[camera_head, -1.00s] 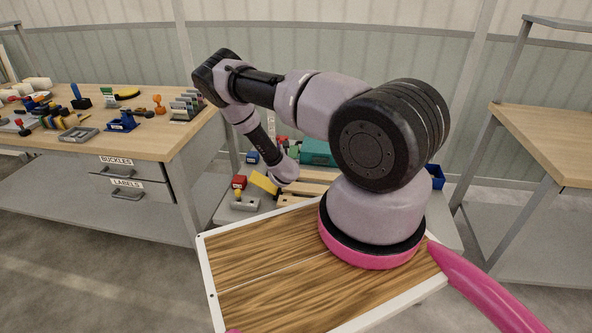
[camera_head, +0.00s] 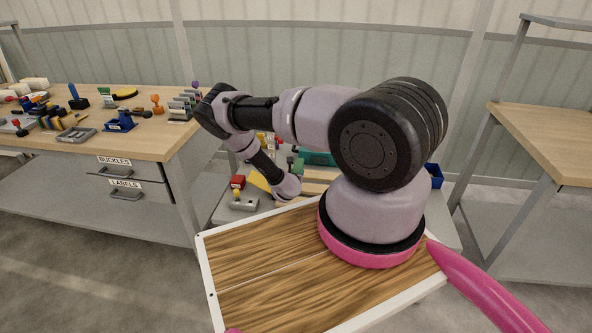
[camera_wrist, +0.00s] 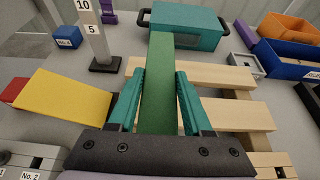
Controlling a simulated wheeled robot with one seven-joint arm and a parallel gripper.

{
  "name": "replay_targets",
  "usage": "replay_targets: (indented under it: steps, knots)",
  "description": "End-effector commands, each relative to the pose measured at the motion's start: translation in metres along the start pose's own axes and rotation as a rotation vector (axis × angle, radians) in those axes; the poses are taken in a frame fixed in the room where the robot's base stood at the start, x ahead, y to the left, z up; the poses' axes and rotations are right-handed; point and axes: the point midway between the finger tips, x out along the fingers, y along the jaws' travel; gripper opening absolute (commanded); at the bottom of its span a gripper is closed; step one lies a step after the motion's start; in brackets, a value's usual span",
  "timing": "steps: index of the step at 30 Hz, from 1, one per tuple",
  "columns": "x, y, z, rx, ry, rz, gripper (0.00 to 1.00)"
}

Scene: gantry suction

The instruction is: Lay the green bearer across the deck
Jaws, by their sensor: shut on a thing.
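The green bearer (camera_wrist: 159,110) is a long flat bar in the wrist view, pointing away from me. My gripper (camera_wrist: 161,76) has teal fingers shut on its sides. The bearer's far end lies in front of the teal case in this view. The deck (camera_wrist: 230,116) of pale wooden slats lies beneath and to the right, and the bearer crosses over its left part. I cannot tell whether the bearer touches the slats.
A yellow sloped block (camera_wrist: 62,103) is close to the left of my gripper. A numbered post (camera_wrist: 93,35) stands on a black base behind it. A teal case (camera_wrist: 187,22) stands beyond the deck. A blue bin (camera_wrist: 285,58) is at right.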

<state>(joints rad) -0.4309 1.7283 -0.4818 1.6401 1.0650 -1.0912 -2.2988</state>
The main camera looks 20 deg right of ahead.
Motion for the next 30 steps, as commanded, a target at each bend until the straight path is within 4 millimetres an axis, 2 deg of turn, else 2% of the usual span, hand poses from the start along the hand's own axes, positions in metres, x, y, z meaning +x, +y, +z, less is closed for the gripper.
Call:
replay_targets:
  steps: [6, 12, 30]
  knots:
    - [0.008, 0.0, -0.019, -0.001, -0.001, 0.001, 0.0]
    - [0.012, 0.0, -0.029, 0.0, -0.001, 0.001, 0.0]
    - [0.014, 0.0, -0.033, 0.0, -0.001, 0.001, 0.0]
